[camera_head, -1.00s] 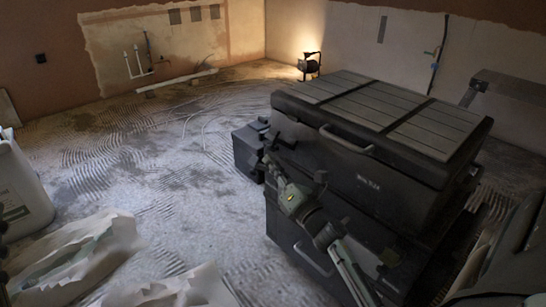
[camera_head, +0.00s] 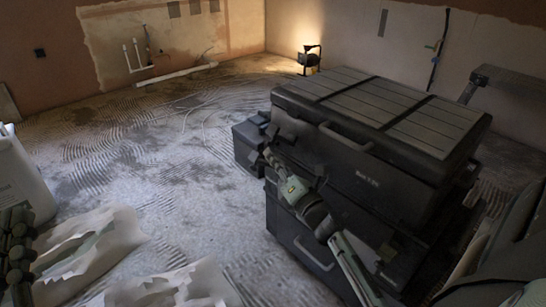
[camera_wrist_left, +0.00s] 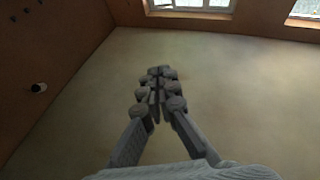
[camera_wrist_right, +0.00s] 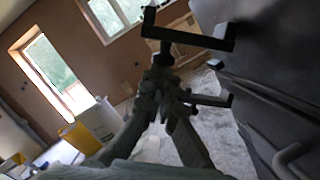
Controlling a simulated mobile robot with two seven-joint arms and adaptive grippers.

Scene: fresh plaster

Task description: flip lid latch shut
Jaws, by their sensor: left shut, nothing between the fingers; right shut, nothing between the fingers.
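A large black tool chest (camera_head: 345,187) with a slatted lid (camera_head: 370,100) and a grey front handle (camera_head: 345,139) stands at centre right. The lid lies down on it. A dark latch (camera_head: 319,172) shows on its front face, and black latch-like brackets (camera_wrist_right: 205,36) show close to the fingers in the right wrist view. Whether they are fastened I cannot tell. My right gripper (camera_head: 268,154) is shut and empty at the chest's left front corner; contact is unclear. It also shows in the right wrist view (camera_wrist_right: 163,60). My left gripper (camera_head: 20,222) is shut and empty at the left edge, far from the chest.
Another black case (camera_head: 293,240) lies under the chest, and a smaller dark box (camera_head: 246,146) stands behind its left corner. A lit work lamp (camera_head: 310,60) stands behind. The middle floor is clear.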

